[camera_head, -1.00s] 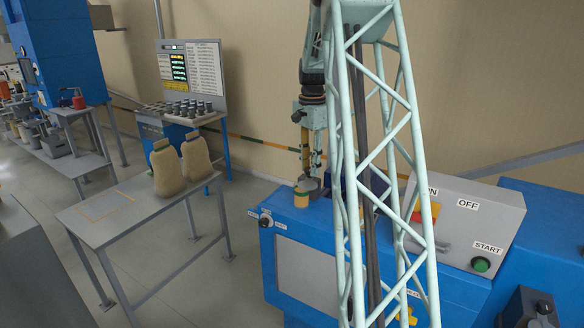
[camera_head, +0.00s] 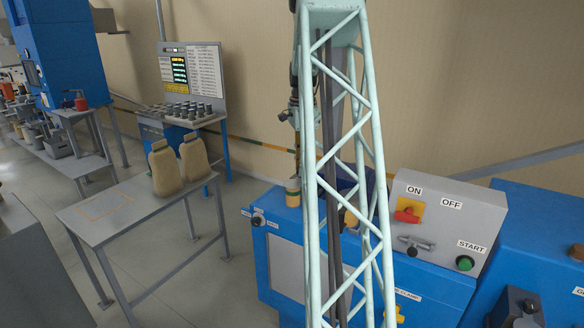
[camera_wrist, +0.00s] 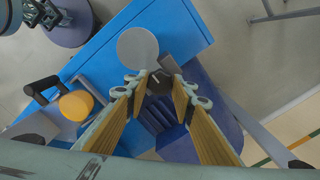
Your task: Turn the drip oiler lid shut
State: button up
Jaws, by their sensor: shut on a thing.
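A small yellow-banded cup (camera_head: 292,197), which looks like the drip oiler, stands on the blue machine's top in the head view. In the wrist view a round light-grey disc (camera_wrist: 138,48) lies just beyond my fingertips; I cannot tell whether it is the oiler's lid or its top. My gripper (camera_wrist: 160,82) points down with its yellow-padded fingers shut on a small dark block (camera_wrist: 158,82) beside the disc, apparently the lid's grip. In the head view my lattice column hides most of the gripper and the block.
The blue machine (camera_head: 283,228) carries a grey control box (camera_head: 450,222) on the right with ON, OFF and START labels. An orange round part (camera_wrist: 75,105) with a black handle is left of my fingers. A grey table (camera_head: 125,215) with two tan sacks stands left.

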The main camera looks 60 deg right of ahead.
dwell(0.4)
jog(key=o, duration=1.2)
jog(key=shift+c, duration=0.2)
jog(key=shift+r, duration=0.1)
notch_tip(320, 180, up, 12)
dwell(0.7)
